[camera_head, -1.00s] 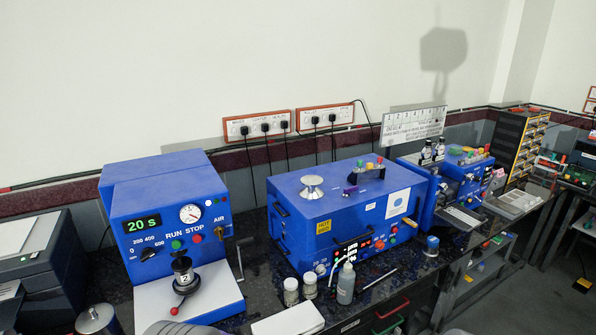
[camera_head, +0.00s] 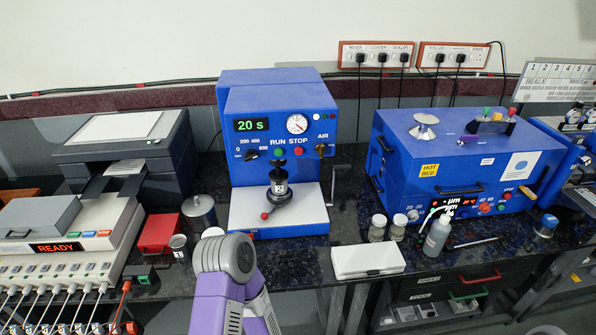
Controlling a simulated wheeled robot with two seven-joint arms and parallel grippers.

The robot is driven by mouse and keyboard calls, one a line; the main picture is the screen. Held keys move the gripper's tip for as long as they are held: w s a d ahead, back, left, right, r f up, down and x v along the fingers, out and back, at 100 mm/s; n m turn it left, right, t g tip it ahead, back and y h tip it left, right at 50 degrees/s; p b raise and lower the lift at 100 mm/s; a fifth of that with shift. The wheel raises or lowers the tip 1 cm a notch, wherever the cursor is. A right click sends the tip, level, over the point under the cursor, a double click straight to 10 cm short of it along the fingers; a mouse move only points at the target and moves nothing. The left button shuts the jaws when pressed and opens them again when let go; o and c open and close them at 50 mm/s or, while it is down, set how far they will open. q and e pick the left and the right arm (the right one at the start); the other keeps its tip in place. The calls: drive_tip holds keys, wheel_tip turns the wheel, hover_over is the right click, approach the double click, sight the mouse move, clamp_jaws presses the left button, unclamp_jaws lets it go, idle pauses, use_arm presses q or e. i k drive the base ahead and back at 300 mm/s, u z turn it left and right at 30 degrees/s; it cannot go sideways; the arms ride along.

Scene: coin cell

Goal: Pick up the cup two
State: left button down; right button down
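A small dark cup with a white label that seems to read 2 (camera_head: 279,184) stands upright on the blue mixer (camera_head: 272,112). It is in the dark round holder under the mixer's head. The holder has a red-knobbed lever at its front. A grey and purple link of one of my arms rises at the bottom centre, in front of the mixer. Neither of my grippers is in the picture.
The mixer's white base plate (camera_head: 245,214) is clear around the holder. A silver canister (camera_head: 199,214) and a red box (camera_head: 159,234) stand left of it. A white case (camera_head: 368,260), two jars and a bottle (camera_head: 436,238) lie to the right, before the blue hot bed machine (camera_head: 455,165).

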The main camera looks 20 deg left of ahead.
sight(278, 189)
drive_tip(key=u, duration=2.55)
drive_tip(key=k, duration=0.45)
drive_tip(key=z, duration=1.05)
